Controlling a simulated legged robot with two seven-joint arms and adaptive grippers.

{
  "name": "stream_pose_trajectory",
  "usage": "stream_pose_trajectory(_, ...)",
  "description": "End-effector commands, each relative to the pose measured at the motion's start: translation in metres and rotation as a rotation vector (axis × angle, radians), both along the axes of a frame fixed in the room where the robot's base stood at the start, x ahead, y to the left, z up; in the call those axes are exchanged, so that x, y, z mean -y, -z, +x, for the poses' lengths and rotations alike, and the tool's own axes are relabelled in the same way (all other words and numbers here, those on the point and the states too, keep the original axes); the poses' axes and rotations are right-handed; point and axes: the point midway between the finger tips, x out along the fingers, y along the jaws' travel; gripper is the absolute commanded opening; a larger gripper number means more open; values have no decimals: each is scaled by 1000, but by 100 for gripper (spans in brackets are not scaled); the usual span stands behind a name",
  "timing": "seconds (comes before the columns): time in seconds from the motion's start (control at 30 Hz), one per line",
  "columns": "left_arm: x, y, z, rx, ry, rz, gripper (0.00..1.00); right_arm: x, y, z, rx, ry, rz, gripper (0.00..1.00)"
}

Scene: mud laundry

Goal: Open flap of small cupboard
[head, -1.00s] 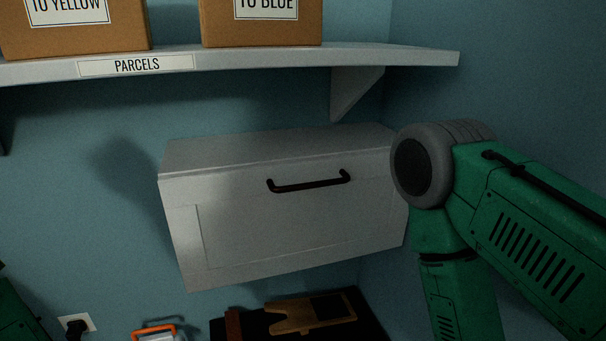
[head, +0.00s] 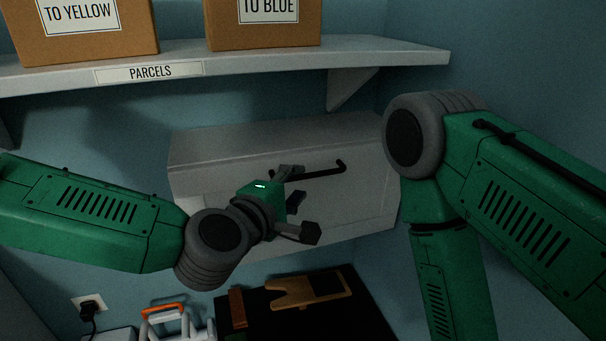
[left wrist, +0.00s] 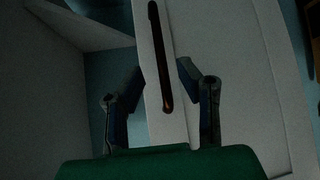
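The small white cupboard (head: 240,143) hangs on the blue wall under the shelf. Its front flap (head: 365,212) looks closed and carries a dark bar handle (head: 328,172). My left gripper (head: 302,202) is in front of the flap, open and empty, and covers the handle's left end. In the left wrist view the handle (left wrist: 160,55) runs between the two spread fingers of the gripper (left wrist: 160,80). I cannot tell whether the fingers reach around the bar or stop short of it. My right arm is at the right; its gripper is out of view.
A shelf (head: 250,58) marked PARCELS runs above the cupboard and bears two cardboard boxes (head: 265,30). Its bracket (head: 350,86) is above the cupboard's right end. Below are a dark surface with a brown wooden item (head: 305,292), an orange-handled item (head: 163,311) and a wall socket (head: 88,303).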

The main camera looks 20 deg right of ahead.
Motion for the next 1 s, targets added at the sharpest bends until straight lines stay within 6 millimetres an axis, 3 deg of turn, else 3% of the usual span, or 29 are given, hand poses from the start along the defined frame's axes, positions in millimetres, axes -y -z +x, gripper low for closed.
stream_pose_trajectory(0.3,35,8,34,0,1,3,31,0,0,0,0,0,0,40)
stream_pose_trajectory(0.7,37,8,39,-1,0,1,31,0,0,0,0,0,0,40)
stream_pose_trajectory(0.8,37,8,39,0,0,1,0,0,0,0,0,0,0,40)
stream_pose_trajectory(1.0,38,8,39,1,0,1,0,0,0,0,0,0,0,40)
